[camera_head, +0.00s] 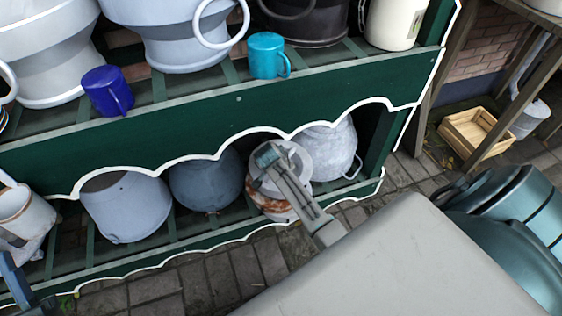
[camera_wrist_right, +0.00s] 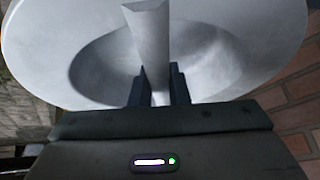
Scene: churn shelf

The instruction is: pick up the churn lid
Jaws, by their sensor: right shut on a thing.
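The churn lid (camera_wrist_right: 50,45) fills the right wrist view as a pale grey disc with a sunken round middle and an upright strap handle (camera_wrist_right: 148,35). My right gripper (camera_wrist_right: 160,88) is shut on that handle, with one dark finger on each side. In the head view my right arm reaches to the lower shelf, and the lid (camera_head: 301,160) shows as a pale rim partly hidden behind it. A white, rust-stained churn (camera_head: 268,205) stands right below. I cannot tell whether the lid touches it.
The green scalloped upper shelf edge (camera_head: 240,120) hangs close above the arm. A grey churn (camera_head: 205,182) stands left of the rusty one and a pale bucket (camera_head: 330,145) right. A blue mug (camera_head: 107,92) and a teal mug (camera_head: 265,55) stand above. Paving (camera_head: 210,285) in front is clear.

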